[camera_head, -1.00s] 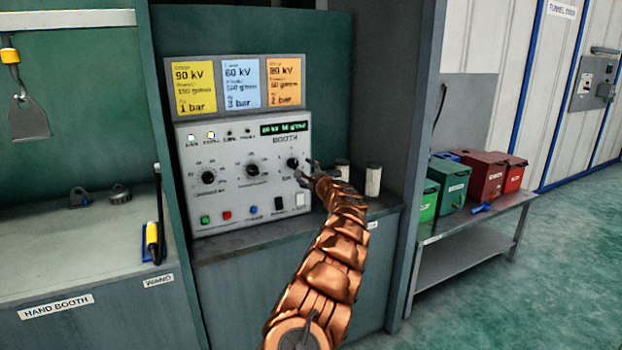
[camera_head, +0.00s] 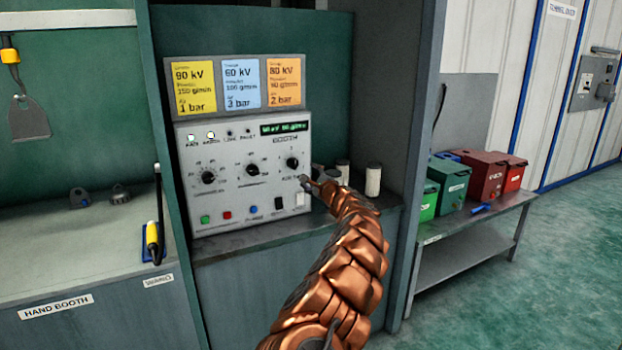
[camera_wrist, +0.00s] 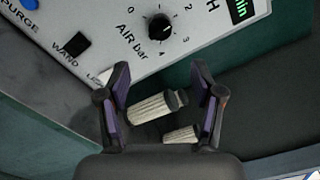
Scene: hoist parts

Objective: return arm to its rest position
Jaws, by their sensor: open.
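My gripper (camera_head: 312,181) is in front of the lower right of the grey booth control panel (camera_head: 240,210), at the end of my copper-coloured arm. In the wrist view my gripper (camera_wrist: 165,95) is open, its two dark fingers apart with nothing held. The air knob (camera_wrist: 160,27) lies beyond the fingertips, apart from them. It also shows in the head view (camera_head: 292,163).
The panel sits in a green alcove with a side wall (camera_head: 418,130) right of my arm. A hand booth bench (camera_head: 70,250) with a yellow-handled wand (camera_head: 153,240) is at left. A metal table (camera_head: 460,250) with green and red boxes stands at right. Floor beyond is clear.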

